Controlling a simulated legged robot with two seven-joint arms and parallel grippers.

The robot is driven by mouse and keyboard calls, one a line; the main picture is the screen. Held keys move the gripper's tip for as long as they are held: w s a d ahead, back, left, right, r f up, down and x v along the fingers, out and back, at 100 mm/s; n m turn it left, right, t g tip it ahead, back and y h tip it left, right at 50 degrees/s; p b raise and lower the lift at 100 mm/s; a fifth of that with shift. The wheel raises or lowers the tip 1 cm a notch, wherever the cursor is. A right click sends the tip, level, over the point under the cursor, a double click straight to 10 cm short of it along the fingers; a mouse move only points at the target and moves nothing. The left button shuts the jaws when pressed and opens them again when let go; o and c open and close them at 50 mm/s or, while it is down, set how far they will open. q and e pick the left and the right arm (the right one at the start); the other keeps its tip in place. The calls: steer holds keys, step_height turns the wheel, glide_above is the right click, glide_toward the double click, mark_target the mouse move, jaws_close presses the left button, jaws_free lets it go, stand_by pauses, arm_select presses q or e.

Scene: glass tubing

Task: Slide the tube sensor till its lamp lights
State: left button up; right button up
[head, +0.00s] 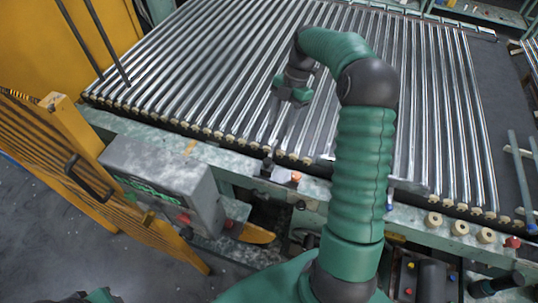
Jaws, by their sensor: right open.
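Rows of shiny glass tubes (215,75) lie side by side across the rack. A small black block (267,166) stands on the green front rail; it may be the tube sensor, but I cannot be sure. Just right of it is a small orange cap (296,178), perhaps a lamp; I cannot tell whether it is lit. My right gripper (291,101) is open and empty, above the tubes and beyond the black block, apart from it. My right arm hides part of the rail and tubes. My left gripper is out of view.
Pale round rollers (459,228) and a red knob (512,242) sit along the rail at right. A yellow panel (55,45) stands at the far left.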

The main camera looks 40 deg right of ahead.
mark_target(268, 159)
steer(key=p+x, duration=0.2)
steer(key=x, duration=1.1)
steer(key=shift+f, duration=0.2)
steer(key=shift+c, duration=0.5)
jaws_close()
